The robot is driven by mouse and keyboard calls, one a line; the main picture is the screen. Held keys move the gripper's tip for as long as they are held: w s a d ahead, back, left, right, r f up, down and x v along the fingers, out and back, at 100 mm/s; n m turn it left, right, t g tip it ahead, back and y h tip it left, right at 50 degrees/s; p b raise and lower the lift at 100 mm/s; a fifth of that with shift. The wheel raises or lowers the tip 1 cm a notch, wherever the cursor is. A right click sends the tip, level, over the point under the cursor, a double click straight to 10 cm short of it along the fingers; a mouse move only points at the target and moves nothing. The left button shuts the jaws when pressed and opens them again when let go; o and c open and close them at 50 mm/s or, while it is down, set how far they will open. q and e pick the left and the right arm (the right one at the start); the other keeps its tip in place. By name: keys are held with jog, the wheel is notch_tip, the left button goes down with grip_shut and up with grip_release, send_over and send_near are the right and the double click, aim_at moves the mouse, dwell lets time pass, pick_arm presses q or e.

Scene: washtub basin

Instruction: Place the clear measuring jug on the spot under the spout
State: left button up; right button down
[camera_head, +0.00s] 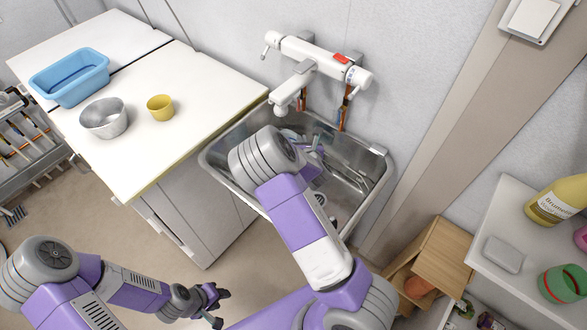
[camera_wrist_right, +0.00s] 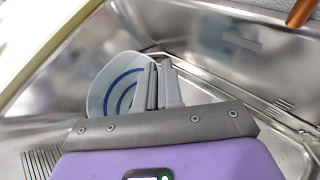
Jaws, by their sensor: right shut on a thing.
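The clear measuring jug (camera_wrist_right: 112,82) shows in the right wrist view as a pale, see-through vessel with curved blue bands, inside the steel basin. My right gripper (camera_wrist_right: 163,85) is shut on its side. In the head view my right arm reaches down into the basin (camera_head: 377,150) and hides most of the jug and gripper. The white tap's spout (camera_head: 282,104) hangs over the basin's back left part, left of and behind my right wrist. The spot under it is largely hidden by my arm. My left gripper (camera_head: 221,306) is open and empty, low over the floor.
A white counter (camera_head: 185,130) left of the basin holds a yellow cup (camera_head: 160,107), a metal bowl (camera_head: 104,118) and a blue tub (camera_head: 70,76). A shelf (camera_head: 510,225) with bottles stands at the right. The basin rim and tap body are close to my right arm.

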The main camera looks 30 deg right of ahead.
notch_tip(320, 180, down, 9)
jog(key=b, duration=0.2)
jog(key=shift+f+b, duration=0.1)
jog(key=shift+b, duration=0.2)
jog(key=c, duration=1.7)
grip_release()
jog(key=shift+f, duration=0.15)
jog(key=o, duration=0.4)
jog(key=shift+r, duration=0.2)
jog(key=p+v, duration=0.2)
jog(key=v, duration=1)
jog(key=shift+a, duration=0.1)
